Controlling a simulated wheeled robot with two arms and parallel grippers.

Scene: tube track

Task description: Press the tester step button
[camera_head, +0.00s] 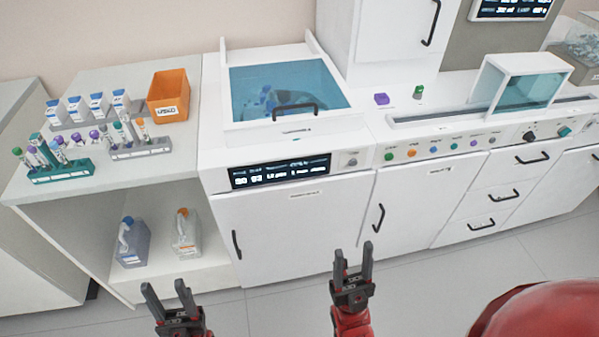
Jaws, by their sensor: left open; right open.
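A black knob (529,136) and a teal knob (565,131) are further right. A grey knob (351,160) is beside the dark display (280,170). Labels are too small to read, so I cannot tell which is the tester step button. My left gripper (166,287) is open and empty at the lower left. My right gripper (354,250) is open and empty, in front of the cabinet doors, below the panel.
A blue-lidded machine (330,88) stands behind the display. Tube racks, including a teal rack (62,172), and an orange bin (168,95) stand on the left bench. A clear-fronted box (495,85) sits on the right counter. Door handles (379,218) stick out; the floor in front is clear.

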